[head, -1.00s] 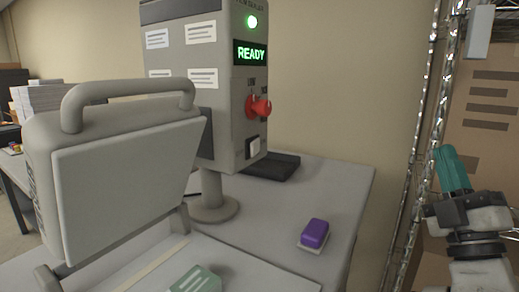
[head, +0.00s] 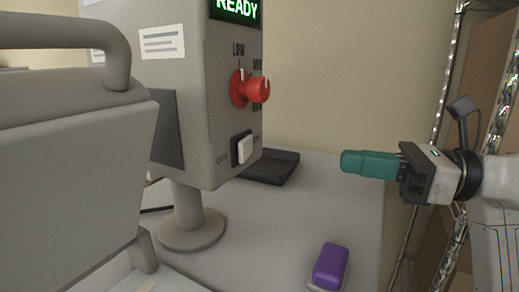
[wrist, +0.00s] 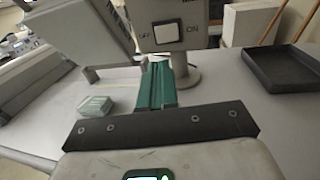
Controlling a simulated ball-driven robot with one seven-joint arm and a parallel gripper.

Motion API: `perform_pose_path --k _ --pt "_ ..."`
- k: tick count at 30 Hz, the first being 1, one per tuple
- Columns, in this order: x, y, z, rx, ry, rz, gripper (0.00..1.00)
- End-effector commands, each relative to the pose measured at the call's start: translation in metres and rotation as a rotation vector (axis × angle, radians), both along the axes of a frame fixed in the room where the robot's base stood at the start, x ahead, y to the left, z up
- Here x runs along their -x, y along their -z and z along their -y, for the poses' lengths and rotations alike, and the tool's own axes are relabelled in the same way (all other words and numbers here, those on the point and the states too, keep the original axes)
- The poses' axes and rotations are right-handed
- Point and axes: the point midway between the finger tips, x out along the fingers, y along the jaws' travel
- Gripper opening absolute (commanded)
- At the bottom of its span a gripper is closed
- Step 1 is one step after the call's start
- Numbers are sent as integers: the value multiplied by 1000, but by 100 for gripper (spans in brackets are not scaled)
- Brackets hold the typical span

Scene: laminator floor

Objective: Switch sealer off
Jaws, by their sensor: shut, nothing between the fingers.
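The sealer's grey control box (head: 215,120) stands on a round-footed post at the centre left in the head view. Its display (head: 236,8) reads READY in green. A white rocker switch (head: 244,150) sits low on its front face between OFF and ON labels; it also shows in the wrist view (wrist: 167,33), ahead of the fingers. A red knob (head: 257,88) is above the switch. My gripper (head: 345,163) has teal fingers shut with nothing between them. It points left, to the right of the switch and apart from it. In the wrist view the fingers (wrist: 158,64) point toward the post.
The sealer's raised lid (head: 65,150) fills the left. A black tray (head: 272,167) lies behind the box. A wire rack post (head: 440,130) stands at right.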

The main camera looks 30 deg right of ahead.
Motion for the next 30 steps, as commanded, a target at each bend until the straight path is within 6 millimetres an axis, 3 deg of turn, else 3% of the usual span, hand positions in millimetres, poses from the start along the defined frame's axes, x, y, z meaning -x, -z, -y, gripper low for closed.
perform_pose_path --k 15,30 --pt "-5 1 -5 13 0 -7 0" --pt "-66 -1 -72 12 -3 -8 0"
